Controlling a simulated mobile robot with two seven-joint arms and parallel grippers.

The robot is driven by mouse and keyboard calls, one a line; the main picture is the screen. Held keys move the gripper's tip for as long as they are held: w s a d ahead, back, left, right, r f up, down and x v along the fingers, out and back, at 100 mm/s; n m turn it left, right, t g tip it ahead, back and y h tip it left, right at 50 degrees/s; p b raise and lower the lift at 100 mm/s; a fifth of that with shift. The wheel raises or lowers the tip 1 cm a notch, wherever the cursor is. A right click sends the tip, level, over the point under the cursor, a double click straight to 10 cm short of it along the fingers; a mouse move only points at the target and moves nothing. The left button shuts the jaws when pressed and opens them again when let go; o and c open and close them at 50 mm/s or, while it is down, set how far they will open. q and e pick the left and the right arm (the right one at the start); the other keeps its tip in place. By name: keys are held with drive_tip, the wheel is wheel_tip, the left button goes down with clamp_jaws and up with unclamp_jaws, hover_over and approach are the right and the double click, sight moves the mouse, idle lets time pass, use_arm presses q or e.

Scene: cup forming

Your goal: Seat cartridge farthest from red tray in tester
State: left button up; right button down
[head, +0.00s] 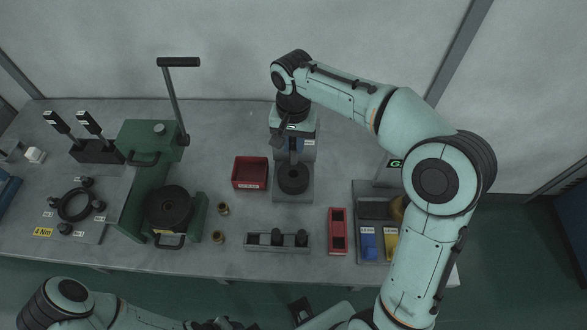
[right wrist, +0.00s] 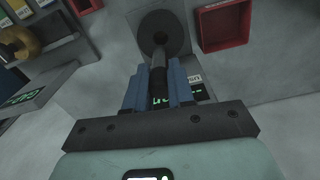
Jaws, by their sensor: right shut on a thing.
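My right gripper (head: 291,147) is at the tester (head: 306,187), a grey stand with a round black seat. In the right wrist view its blue fingers (right wrist: 158,84) are shut on a dark, slim cartridge (right wrist: 158,66). The cartridge's far end lies over the near edge of the black seat (right wrist: 178,32), which has a small hole. I cannot tell whether they touch. Two dark cartridges (head: 276,237) (head: 301,238) stand in the grey rack (head: 262,247); its left end looks empty. The red tray (head: 250,173) is left of the tester. My left gripper (head: 222,324) is partly cut off at the bottom edge.
A narrow red bin (head: 338,231) stands right of the rack. A holder with blue and yellow bins (head: 369,246) is at right. The back bench is bare.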

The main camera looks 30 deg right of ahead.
wheel_tip(320, 180, down, 10)
drive_tip(key=shift+w+f+b, duration=0.1)
drive_tip(key=shift+b, duration=0.4)
drive_tip(key=shift+f, duration=0.15)
drive_tip(key=c, duration=1)
unclamp_jaws()
drive_tip(key=shift+r, duration=0.45)
wheel_tip(320, 180, up, 12)
drive_tip(key=shift+f+p, duration=0.2)
drive_tip(key=shift+p, duration=0.6)
